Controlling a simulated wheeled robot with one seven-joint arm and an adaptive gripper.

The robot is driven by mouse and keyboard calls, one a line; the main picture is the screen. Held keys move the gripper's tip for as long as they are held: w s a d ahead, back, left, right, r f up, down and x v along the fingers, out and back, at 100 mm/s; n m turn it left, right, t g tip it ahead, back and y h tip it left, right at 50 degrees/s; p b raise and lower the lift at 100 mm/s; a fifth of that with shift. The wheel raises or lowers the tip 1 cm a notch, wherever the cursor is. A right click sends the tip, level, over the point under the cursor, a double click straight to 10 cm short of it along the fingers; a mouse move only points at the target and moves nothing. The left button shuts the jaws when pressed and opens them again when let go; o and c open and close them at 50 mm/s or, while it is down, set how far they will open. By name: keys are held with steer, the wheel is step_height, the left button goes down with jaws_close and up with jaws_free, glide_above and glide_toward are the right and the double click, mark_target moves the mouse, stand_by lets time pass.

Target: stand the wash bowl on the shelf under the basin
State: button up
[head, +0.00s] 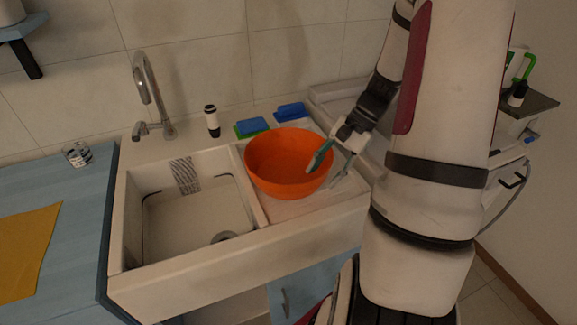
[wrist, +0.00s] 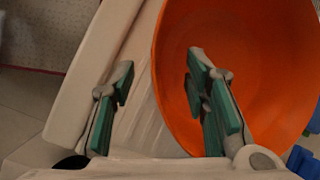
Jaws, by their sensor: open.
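The wash bowl, an orange round bowl (head: 275,162), stands upright on the ribbed drainboard right of the basin (head: 190,225). It also fills the right of the wrist view (wrist: 270,60). My gripper (head: 329,170) is at the bowl's right rim, fingers pointing down. In the wrist view my gripper (wrist: 160,82) is open, with one green-padded finger over the bowl's inside and the other outside, over the pale sink surface. The rim passes between them; I see no grip on it.
Blue sponges (head: 290,111) and a small black-and-white bottle (head: 212,121) stand behind the bowl. The tap (head: 148,90) rises behind the basin. A blue counter (head: 85,225) with a glass (head: 77,154) and yellow cloth (head: 25,250) lies left. A white trolley (head: 505,185) stands right.

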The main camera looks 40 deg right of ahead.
mark_target(306, 196)
steer(key=shift+x, duration=1.8)
steer(key=shift+w+r, duration=0.1)
steer(key=shift+w, duration=0.05)
jaws_close()
steer(key=shift+r, duration=0.5)
steer(key=r, duration=0.2)
steer(key=shift+s+r, duration=0.35)
steer(key=shift+s, duration=0.05)
steer(key=s+d+r, duration=0.1)
steer(key=s, duration=1.4)
steer(key=shift+d, duration=0.4)
